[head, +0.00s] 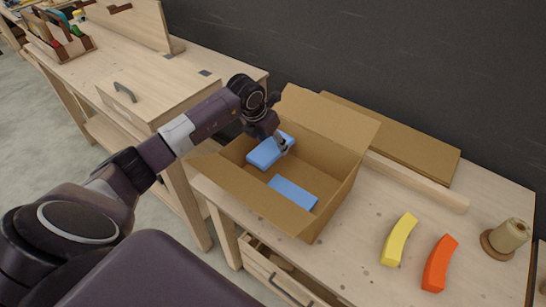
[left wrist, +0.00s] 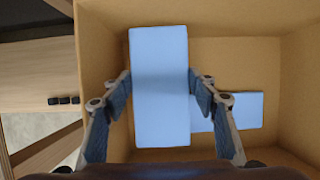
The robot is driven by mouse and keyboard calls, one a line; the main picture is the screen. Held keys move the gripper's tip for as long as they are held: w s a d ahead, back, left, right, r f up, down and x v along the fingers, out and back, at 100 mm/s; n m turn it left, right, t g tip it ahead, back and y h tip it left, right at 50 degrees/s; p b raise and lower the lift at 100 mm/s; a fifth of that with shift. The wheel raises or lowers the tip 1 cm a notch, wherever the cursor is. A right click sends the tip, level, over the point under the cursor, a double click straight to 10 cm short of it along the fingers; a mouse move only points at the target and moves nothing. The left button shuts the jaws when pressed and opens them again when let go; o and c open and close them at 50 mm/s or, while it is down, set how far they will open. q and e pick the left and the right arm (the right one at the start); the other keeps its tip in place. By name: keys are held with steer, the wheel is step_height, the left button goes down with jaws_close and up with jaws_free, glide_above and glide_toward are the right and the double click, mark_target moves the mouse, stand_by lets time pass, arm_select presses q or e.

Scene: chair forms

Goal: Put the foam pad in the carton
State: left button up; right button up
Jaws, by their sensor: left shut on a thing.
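The open brown carton (head: 338,178) stands on the wooden bench with its flaps spread. My left gripper (head: 282,143) reaches into its mouth and is shut on a blue foam pad (head: 265,152). In the left wrist view this pad (left wrist: 160,50) is clamped between the two fingers, its long side running up the picture, over the carton's inside. A second blue pad (head: 293,192) lies flat on the carton floor; it also shows in the left wrist view (left wrist: 245,111), partly hidden behind the held pad. My right gripper is not in view.
A yellow curved piece (head: 398,239) and an orange one (head: 439,263) lie right of the carton, near a spool (head: 507,237). A wooden strip (head: 418,182) and flat brown board (head: 420,142) lie behind. An open drawer (head: 283,273) is below the bench.

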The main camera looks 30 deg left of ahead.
mark_target(275, 164)
arm_select(q)
step_height(275, 164, down, 8)
steer(key=shift+r+p, duration=0.1)
steer(key=shift+p, duration=0.5)
steer(key=o, duration=0.9)
steer(key=shift+o, duration=0.2)
steer(key=shift+r, duration=0.2)
steer(key=b+v, duration=0.2)
steer(key=v, duration=0.9)
steer(key=shift+s+r, duration=0.25)
steer(key=shift+r, duration=0.1)
